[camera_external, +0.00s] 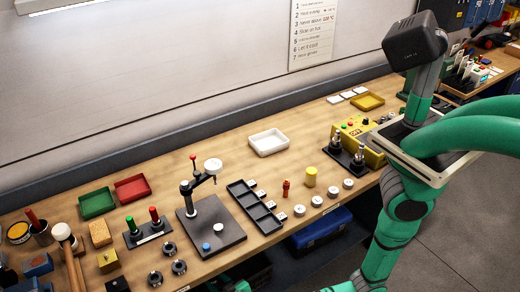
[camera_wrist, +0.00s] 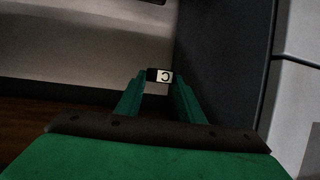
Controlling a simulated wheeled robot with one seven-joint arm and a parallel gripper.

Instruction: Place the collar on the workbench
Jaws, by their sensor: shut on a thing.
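In the wrist view my gripper (camera_wrist: 159,78) is shut on a small dark piece with a white face marked C, which I take to be the collar (camera_wrist: 164,76). Only its end shows between the two green fingers, so its full shape is hidden. The workbench (camera_external: 225,160) is a long wooden top in the external view. My arm hangs down in front of it at the right, and its far end runs low along the bottom edge. The held piece cannot be made out there.
Several dark rings (camera_external: 168,249) lie near the bench front. A black fixture plate (camera_external: 238,234), a slotted black tray (camera_external: 240,191), white discs (camera_external: 348,184) and a yellow box (camera_external: 376,157) stand along it. Bare wood shows around the white tray (camera_external: 252,147).

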